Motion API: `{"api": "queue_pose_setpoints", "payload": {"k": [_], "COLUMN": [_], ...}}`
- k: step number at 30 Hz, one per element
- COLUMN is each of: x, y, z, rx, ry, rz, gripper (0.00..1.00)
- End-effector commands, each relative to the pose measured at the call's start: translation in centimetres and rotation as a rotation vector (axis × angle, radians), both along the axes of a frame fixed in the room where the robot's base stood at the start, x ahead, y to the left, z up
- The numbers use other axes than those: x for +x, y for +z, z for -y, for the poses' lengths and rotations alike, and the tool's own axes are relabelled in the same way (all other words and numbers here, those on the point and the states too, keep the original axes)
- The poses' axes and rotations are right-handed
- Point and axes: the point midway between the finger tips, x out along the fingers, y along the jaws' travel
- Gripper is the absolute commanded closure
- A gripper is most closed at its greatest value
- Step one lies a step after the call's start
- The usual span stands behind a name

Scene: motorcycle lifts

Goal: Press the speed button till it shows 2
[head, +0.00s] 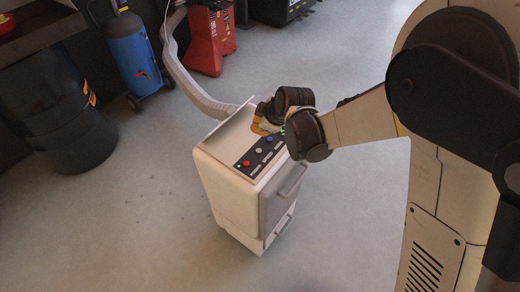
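A cream cabinet unit (228,190) stands on the floor in the middle of the head view. A dark control panel (259,157) lies on its top, with a red button (247,163), a pale button (259,150) and a blue button (269,139). Labels are too small to read, so I cannot tell which is the speed button. No number is readable. My gripper (258,124) is over the far end of the panel, close to the blue button. I cannot tell whether it touches anything. My wrist hides part of the panel's right side, and the fingers are too small to judge.
A pale ribbed hose (190,83) rises behind the unit. A black drum (55,110) stands at the left, with a blue tank (133,52) on wheels behind it. A red machine (209,38) is at the back. The floor left and in front of the unit is clear.

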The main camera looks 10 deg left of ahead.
Motion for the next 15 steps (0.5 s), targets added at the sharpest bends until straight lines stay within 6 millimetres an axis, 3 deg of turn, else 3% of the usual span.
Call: {"api": "queue_pose_setpoints", "payload": {"k": [8,15], "x": [0.0,0.0], "y": [-1.7,-5.1], "z": [0.0,0.0], "rx": [0.0,0.001], "ry": [-0.001,-0.002], "rz": [0.0,-0.001], "gripper": [1.0,1.0]}}
